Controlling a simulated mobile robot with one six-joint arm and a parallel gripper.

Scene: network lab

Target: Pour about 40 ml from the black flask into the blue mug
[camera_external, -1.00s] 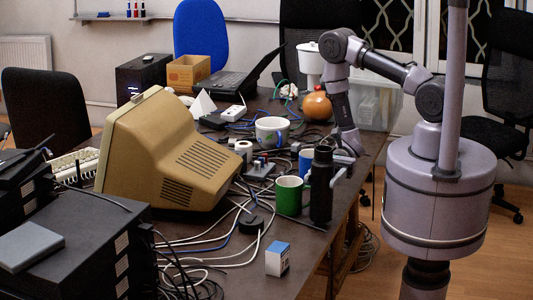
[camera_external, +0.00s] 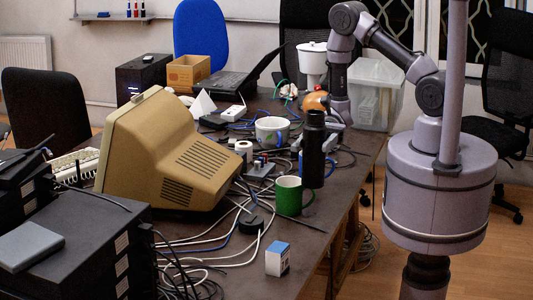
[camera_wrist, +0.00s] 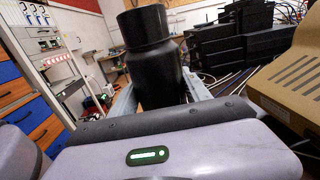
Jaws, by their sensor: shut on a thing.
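The black flask (camera_external: 313,165) is upright and held up off the table, right of the green mug in the external view. My gripper (camera_external: 322,138) is shut on it, at the end of my arm reaching down from behind. In the wrist view the flask (camera_wrist: 155,75) stands between the two fingers of my gripper (camera_wrist: 162,98). The blue mug is mostly hidden behind the flask in the external view; a little blue (camera_external: 301,161) shows at the flask's left edge. The flask's opening and contents cannot be seen.
A green mug (camera_external: 288,196) stands near the flask, and a large patterned cup (camera_external: 272,131) farther back. An orange round thing (camera_external: 315,101) is behind my wrist. Cables, a beige monitor (camera_external: 170,155) and a small blue-white box (camera_external: 278,260) occupy the table (camera_external: 315,260).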

